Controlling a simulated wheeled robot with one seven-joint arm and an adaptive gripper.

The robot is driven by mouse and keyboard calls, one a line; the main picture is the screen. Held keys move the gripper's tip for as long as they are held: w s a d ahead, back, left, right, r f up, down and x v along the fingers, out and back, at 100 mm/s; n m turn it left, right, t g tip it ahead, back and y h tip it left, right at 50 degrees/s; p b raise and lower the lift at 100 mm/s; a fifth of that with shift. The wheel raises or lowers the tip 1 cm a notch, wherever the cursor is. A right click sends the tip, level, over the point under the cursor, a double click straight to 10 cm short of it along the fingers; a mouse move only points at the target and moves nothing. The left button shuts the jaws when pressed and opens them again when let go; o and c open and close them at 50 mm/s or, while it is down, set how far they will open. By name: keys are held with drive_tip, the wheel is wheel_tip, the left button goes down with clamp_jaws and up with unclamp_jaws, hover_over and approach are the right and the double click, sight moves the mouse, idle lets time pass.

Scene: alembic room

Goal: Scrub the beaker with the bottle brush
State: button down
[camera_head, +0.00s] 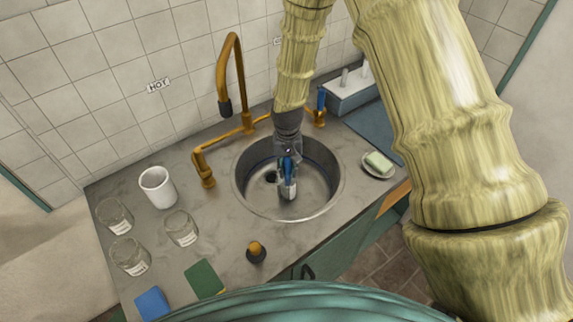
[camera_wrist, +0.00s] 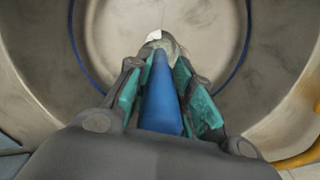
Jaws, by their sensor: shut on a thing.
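My gripper (camera_head: 288,160) is low over the round steel sink (camera_head: 325,185). In the wrist view, my gripper (camera_wrist: 161,70) is shut on the blue handle of the bottle brush (camera_wrist: 162,102), with a green pad on each side. The brush (camera_head: 286,165) points down into the sink. At its lower end is a small greyish shape with a white patch (camera_wrist: 155,36); I cannot tell whether this is bristles or a labelled glass around them. Several clear glass beakers with white labels, among them one beaker (camera_head: 181,229), stand upright on the counter at the left.
A white mug (camera_head: 157,188) stands behind the beakers. A brass tap (camera_head: 226,90) rises behind the sink. A soap dish (camera_head: 378,172) is at its right. A green sponge (camera_head: 205,279), a blue sponge (camera_head: 153,303) and an orange-knobbed object (camera_head: 256,253) lie in front.

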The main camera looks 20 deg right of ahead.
drive_tip(key=shift+w+d, duration=0.25)
drive_tip(key=shift+w, duration=0.25)
drive_tip(key=shift+a, duration=0.6)
drive_tip(key=shift+s+d+f+p, duration=0.1)
drive_tip(key=shift+s+d+p, duration=0.25)
drive_tip(key=shift+s, duration=0.2)
drive_tip(key=shift+w+d, duration=0.25)
drive_tip(key=shift+w, duration=0.3)
drive_tip(key=shift+a+r, duration=0.2)
drive_tip(key=shift+a, duration=0.35)
drive_tip(key=shift+s+d+f+p, duration=0.1)
drive_tip(key=shift+s+d+p, duration=0.25)
drive_tip(key=shift+s, duration=0.15)
drive_tip(key=shift+w+d, duration=0.2)
drive_tip(key=shift+w, duration=0.3)
drive_tip(key=shift+a, duration=0.55)
drive_tip(key=shift+s+d+f, duration=0.1)
drive_tip(key=shift+s+d, duration=0.2)
drive_tip(key=shift+s, duration=0.25)
drive_tip(key=shift+p, duration=0.3)
